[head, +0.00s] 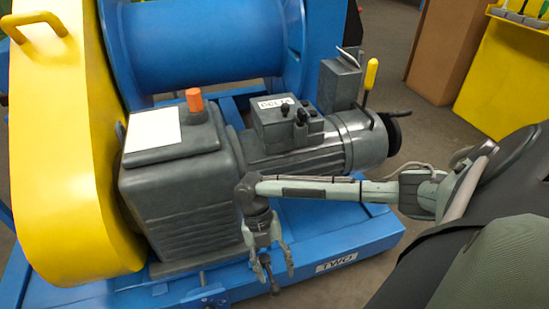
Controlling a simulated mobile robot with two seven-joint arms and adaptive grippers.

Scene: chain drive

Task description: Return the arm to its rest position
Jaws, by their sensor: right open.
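My right arm comes in from the right and crosses in front of the grey motor (310,150). My right gripper (270,266) points down at the front of the grey gearbox (190,215), just above the front edge of the blue base (345,238). Its fingers are spread apart. A small dark rod with a knob (268,272) shows between the fingertips. I see no grip on it, and I cannot tell whether the fingers touch it. My left gripper is not in view.
A large yellow guard (65,150) stands at the left beside a blue drum (200,45). A yellow-tipped lever (370,75) rises behind the motor. A brown box (450,50) and a yellow rack (505,80) stand at the back right. Grey floor (400,120) lies right of the motor.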

